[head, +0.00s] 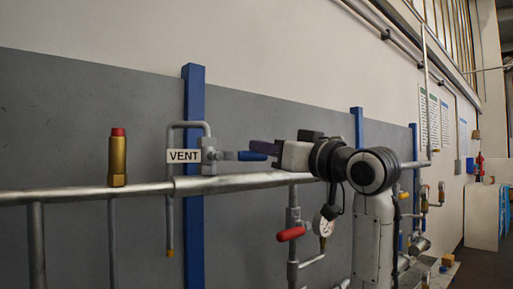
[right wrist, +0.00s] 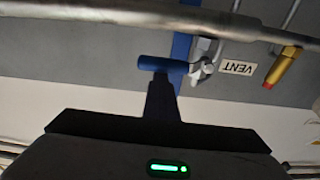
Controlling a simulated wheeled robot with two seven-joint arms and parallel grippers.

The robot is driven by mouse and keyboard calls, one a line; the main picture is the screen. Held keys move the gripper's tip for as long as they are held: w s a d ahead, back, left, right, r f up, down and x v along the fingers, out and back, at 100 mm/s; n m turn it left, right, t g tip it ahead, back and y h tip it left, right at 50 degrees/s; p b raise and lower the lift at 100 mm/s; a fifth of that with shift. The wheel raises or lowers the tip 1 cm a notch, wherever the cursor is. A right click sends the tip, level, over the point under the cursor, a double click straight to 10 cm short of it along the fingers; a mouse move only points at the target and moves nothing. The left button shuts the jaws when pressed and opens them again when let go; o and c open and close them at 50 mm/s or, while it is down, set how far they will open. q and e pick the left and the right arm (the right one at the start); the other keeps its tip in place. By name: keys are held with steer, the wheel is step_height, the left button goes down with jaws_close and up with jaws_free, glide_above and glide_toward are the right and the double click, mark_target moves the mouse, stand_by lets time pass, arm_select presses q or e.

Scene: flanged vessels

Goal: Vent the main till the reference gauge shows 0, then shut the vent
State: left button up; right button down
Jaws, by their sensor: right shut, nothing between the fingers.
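The vent valve (head: 211,155) stands above the grey main pipe (head: 235,183), beside a white VENT label (head: 184,156). Its blue lever (head: 252,156) points right, roughly along the pipe. My right gripper (head: 258,148) is shut and empty, its fingertips at the lever. In the right wrist view the shut fingers (right wrist: 162,82) reach to the blue lever (right wrist: 160,63); whether they touch it I cannot tell. The VENT label (right wrist: 237,68) appears upside down there. A round gauge (head: 325,226) hangs below the pipe; its reading is too small to tell. My left gripper is out of view.
A brass fitting with a red cap (head: 117,160) stands on the pipe at left. A red-handled valve (head: 291,234) sits below the pipe, near the gauge. A blue post (head: 193,225) rises behind the vent line. More piping (head: 425,200) and a fire extinguisher (head: 479,166) are farther right.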

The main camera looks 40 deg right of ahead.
steer(key=shift+w+f, duration=0.2)
steer(key=shift+f, duration=0.15)
step_height(320, 180, up, 5)
steer(key=p, duration=0.4)
steer(key=s+f+b, duration=0.1)
steer(key=s+b, duration=0.3)
steer(key=s, duration=0.5)
steer(key=shift+s+a+f, duration=0.3)
steer(key=shift+a+f, duration=0.05)
steer(key=shift+f, duration=0.05)
